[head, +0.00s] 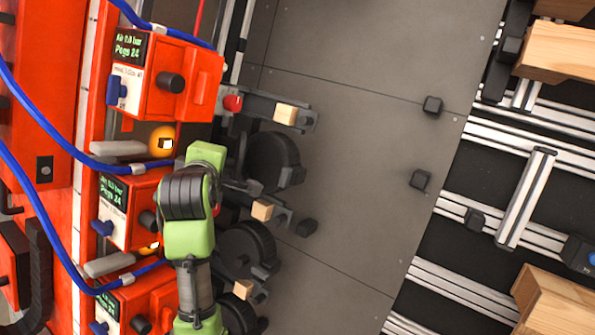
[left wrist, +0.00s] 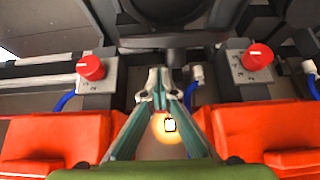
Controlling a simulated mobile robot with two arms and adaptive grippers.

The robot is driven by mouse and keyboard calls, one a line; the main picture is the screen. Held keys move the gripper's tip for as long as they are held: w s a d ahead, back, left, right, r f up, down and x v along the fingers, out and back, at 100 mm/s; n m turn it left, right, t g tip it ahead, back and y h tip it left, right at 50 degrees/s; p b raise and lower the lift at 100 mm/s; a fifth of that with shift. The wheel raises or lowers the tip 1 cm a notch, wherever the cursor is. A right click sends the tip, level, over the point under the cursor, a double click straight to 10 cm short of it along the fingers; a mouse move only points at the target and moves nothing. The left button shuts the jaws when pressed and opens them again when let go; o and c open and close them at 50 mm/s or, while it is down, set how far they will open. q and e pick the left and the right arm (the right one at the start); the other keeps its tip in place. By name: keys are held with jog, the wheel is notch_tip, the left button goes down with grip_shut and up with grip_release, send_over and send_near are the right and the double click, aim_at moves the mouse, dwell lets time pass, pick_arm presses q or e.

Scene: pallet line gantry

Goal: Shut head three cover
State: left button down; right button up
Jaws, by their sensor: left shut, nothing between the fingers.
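Three orange heads with green "Pegs 24" displays stand in a column in the head view: the top one (head: 165,90), the middle one (head: 122,222) and the bottom one (head: 140,295). I cannot tell which is head three, or pick out its cover. My green left arm lies over the right side of the middle and bottom heads. In the left wrist view my left gripper (left wrist: 158,80) is shut and empty, its fingertips in the gap between two orange housings (left wrist: 60,130) (left wrist: 265,128). My right gripper is out of view.
Red knobs (left wrist: 91,67) (left wrist: 258,56) sit beyond the housings in the left wrist view. Blue hoses (head: 45,125) cross the heads. Black wheels (head: 272,160) and small wooden blocks (head: 286,113) line their right side. The grey plate (head: 360,170) is mostly clear.

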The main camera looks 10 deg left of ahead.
pick_arm(q)
jog(key=shift+d, duration=0.25)
